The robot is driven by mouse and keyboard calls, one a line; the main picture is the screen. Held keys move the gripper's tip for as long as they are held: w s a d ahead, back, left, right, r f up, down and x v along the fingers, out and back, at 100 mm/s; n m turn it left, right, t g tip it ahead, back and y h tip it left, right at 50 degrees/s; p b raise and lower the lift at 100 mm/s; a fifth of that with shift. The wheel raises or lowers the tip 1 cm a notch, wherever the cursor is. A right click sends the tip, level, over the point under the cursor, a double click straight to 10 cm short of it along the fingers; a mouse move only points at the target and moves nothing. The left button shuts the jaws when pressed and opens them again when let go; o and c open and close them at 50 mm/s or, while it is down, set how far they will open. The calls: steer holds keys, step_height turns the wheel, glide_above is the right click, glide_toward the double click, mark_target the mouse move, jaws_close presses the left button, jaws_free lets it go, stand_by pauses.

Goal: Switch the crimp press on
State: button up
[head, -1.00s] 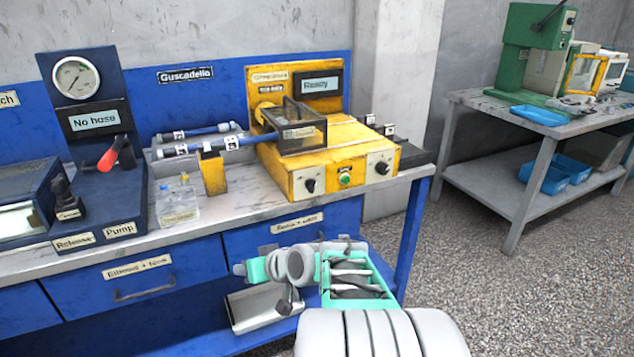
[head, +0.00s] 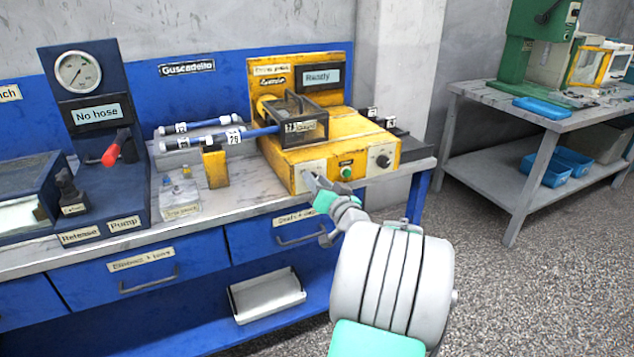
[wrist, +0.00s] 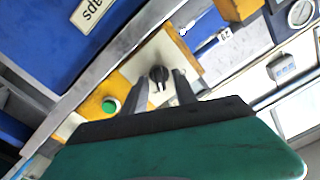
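The yellow crimp press (head: 335,145) stands on the workbench. Its display (head: 320,76) reads "Ready". A green button (head: 346,172) sits mid-front, with a dark knob (head: 383,161) to its right. The green button (wrist: 110,105) is beside the fingers. A blue hose (head: 250,132) runs into the guarded press head (head: 300,118).
A yellow hose rest (head: 215,168) and a clear box (head: 180,197) stand left of the press. Further left is the pump unit (head: 98,130) with a red lever, reading "No hose". A tray (head: 267,295) lies on the lower shelf. A second table (head: 545,150) stands right.

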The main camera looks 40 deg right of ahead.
steer(key=shift+c, duration=0.4)
jaws_close()
steer(key=m+p, duration=0.1)
steer(key=m, duration=0.2)
steer(key=shift+m, duration=0.3)
steer(key=shift+o, duration=0.4)
jaws_free()
steer(key=shift+s, duration=0.1)
